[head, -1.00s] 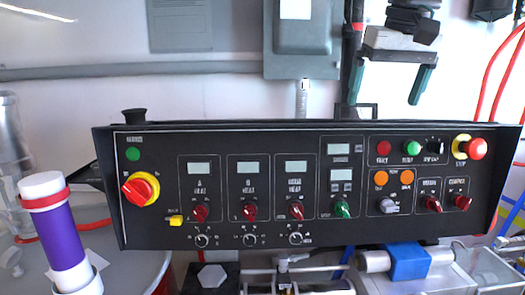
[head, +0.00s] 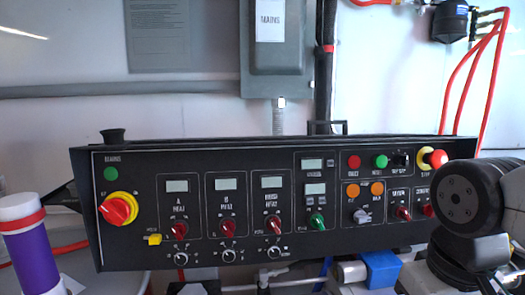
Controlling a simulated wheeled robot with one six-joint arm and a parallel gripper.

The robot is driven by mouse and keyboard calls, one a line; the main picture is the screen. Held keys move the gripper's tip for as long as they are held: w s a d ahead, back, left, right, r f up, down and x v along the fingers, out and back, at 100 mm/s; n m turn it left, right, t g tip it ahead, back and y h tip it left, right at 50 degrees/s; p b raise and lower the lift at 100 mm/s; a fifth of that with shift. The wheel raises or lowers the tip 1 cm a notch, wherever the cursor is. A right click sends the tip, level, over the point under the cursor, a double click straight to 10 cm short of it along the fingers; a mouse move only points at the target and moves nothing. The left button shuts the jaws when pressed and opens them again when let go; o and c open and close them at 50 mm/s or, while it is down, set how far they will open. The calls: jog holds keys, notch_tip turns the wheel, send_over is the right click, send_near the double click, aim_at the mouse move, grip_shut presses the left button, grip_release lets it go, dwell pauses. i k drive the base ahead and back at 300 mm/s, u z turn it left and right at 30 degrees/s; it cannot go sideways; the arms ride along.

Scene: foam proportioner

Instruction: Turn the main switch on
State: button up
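The main switch (head: 118,209) is a red rotary knob on a yellow ring at the left end of the black control panel (head: 150,255), below a green lamp (head: 111,173). Its red handle sits tilted; the small lettering around it is too small to read surely. My gripper is not in view. Only a dark joint of my arm shows at the lower right, in front of the panel's right end, hiding part of it.
A grey box labelled MAINS (head: 285,60) hangs on the wall above the panel. A purple cylinder with a white cap (head: 28,235) stands at the lower left, near the panel's edge. Red hoses (head: 470,85) run at the right. The space before the panel's left and middle looks clear.

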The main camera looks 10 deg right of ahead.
aim_at(116, 211)
jog(key=k, duration=0.95)
jog(key=u, duration=1.25)
jog(key=i, duration=0.65)
jog(key=z, duration=1.25)
jog(key=i, duration=0.5)
